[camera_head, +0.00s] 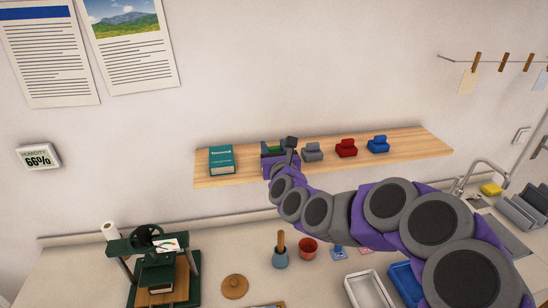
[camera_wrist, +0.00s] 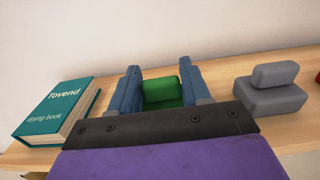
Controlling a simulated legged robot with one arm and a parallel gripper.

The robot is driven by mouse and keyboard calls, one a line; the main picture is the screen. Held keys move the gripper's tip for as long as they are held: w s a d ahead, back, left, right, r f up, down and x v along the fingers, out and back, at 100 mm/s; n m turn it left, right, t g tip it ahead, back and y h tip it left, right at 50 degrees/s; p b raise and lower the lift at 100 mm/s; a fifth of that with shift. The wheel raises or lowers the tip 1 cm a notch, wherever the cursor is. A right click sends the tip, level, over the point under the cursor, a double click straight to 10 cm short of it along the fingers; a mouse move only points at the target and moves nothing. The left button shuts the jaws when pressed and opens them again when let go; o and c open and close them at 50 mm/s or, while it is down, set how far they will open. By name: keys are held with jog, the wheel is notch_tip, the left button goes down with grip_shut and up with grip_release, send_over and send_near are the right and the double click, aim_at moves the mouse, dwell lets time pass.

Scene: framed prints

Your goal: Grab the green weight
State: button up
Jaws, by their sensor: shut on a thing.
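The green weight (camera_wrist: 162,91) is on the wooden shelf, between the two fingers of my gripper (camera_wrist: 161,88) in the wrist view. My gripper is shut on it, a finger on each side. In the head view my gripper (camera_head: 279,149) is at the shelf, and only a little of the green weight (camera_head: 275,150) shows, the rest hidden by my gripper and wrist. In the wrist view its lower front is hidden by my gripper's body. I cannot tell whether it touches the shelf.
The wooden shelf (camera_head: 420,145) holds a teal book (camera_head: 221,160) to the left and grey (camera_head: 312,152), red (camera_head: 346,148) and blue (camera_head: 378,144) weights to the right. The grey weight is close to my gripper. Below is a counter with a press (camera_head: 160,270), a red pot (camera_head: 308,247) and trays.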

jog(key=shift+f, duration=0.15)
grip_shut()
